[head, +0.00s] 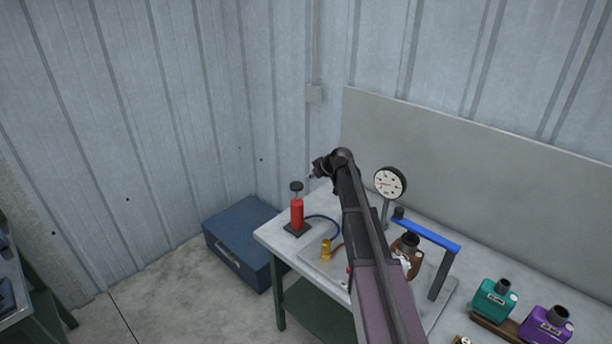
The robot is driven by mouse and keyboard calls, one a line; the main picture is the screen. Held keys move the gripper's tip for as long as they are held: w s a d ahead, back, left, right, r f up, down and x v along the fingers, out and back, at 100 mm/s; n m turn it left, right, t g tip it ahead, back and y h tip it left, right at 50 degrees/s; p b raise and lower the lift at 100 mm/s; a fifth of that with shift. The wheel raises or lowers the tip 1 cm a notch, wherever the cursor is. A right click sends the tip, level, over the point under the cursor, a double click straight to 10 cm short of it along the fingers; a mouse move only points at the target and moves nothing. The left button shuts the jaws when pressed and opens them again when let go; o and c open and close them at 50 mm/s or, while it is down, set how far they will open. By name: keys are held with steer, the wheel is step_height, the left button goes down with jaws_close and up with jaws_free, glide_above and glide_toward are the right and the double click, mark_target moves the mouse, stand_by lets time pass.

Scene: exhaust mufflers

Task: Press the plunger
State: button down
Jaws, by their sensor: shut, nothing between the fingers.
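A red hand pump (297,214) stands upright on a dark base at the left corner of the table. Its black plunger knob (296,186) is raised on a short rod above the red body. My gripper (311,175) is shut and empty, just right of the knob and at about its height in the picture. A small gap shows between them. My arm reaches in from the lower right and hides part of the table.
A round gauge (390,183) stands behind my arm. A blue-topped frame (426,235), a brass fitting (326,250) and a brown muffler (407,245) are on the table (276,238). Teal (494,300) and purple (545,325) mufflers sit right. A blue chest (240,240) is left on the floor.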

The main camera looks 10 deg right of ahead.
steer(key=shift+s+d+r, duration=0.2)
steer(key=shift+s+r, duration=0.15)
steer(key=shift+r, duration=0.1)
stand_by(0.7)
steer(key=s+a+f+m+g+h+b, duration=0.1)
steer(key=s+f, duration=0.3)
steer(key=s, duration=0.9)
steer(key=s+a+f+m+g+h+b, duration=0.2)
steer(key=s+f+m+g+b, duration=0.1)
steer(key=s, duration=1)
steer(key=s+a+f+m+g+h+b, duration=0.1)
steer(key=s+f, duration=0.5)
steer(key=s, duration=0.6)
steer(key=m+g+h+b, duration=0.1)
steer(key=m+g+b, duration=0.1)
steer(key=shift+s+a+f+b, duration=0.3)
steer(key=shift+s+a+b, duration=0.05)
steer(key=shift+s+a, duration=0.05)
